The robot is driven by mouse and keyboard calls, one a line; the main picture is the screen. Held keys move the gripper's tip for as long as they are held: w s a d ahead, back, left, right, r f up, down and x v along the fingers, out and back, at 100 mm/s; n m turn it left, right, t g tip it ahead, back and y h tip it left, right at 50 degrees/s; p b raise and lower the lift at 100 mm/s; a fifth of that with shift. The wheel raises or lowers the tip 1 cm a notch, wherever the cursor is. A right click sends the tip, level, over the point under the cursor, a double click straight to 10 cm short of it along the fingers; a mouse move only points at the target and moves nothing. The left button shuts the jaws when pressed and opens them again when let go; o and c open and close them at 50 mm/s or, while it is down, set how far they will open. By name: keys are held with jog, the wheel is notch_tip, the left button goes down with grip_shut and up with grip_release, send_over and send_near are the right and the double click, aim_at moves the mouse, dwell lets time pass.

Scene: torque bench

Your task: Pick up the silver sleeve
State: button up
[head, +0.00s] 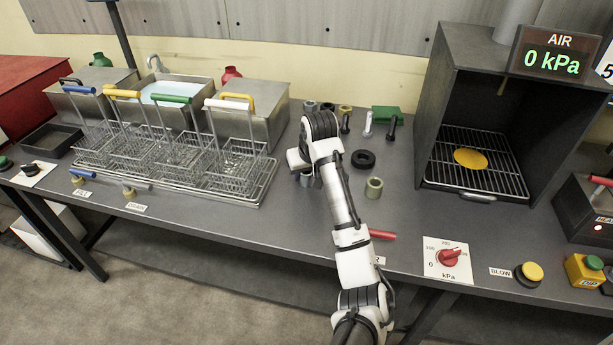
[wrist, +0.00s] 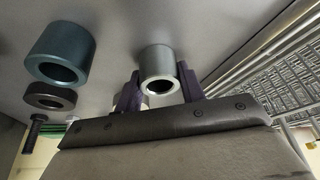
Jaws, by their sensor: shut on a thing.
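The silver sleeve (wrist: 157,62) is a short, smooth grey cylinder with an open bore, in the middle of the wrist view. My gripper (wrist: 160,86) has one dark finger on each side of it and is shut on it. The sleeve is close to the grey bench top; I cannot tell whether it touches it. In the head view my wrist and arm cover most of the gripper and sleeve, left of the middle of the bench.
A blue-grey sleeve (wrist: 62,54), a black ring (wrist: 50,96) and a bolt (wrist: 34,128) are nearby in the wrist view. The wire baskets (head: 170,150) stand left of my arm. A black ring (head: 363,159) and an olive sleeve (head: 374,187) stand right of it.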

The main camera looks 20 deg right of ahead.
jog(key=shift+c, duration=1)
jog(key=shift+r, duration=0.1)
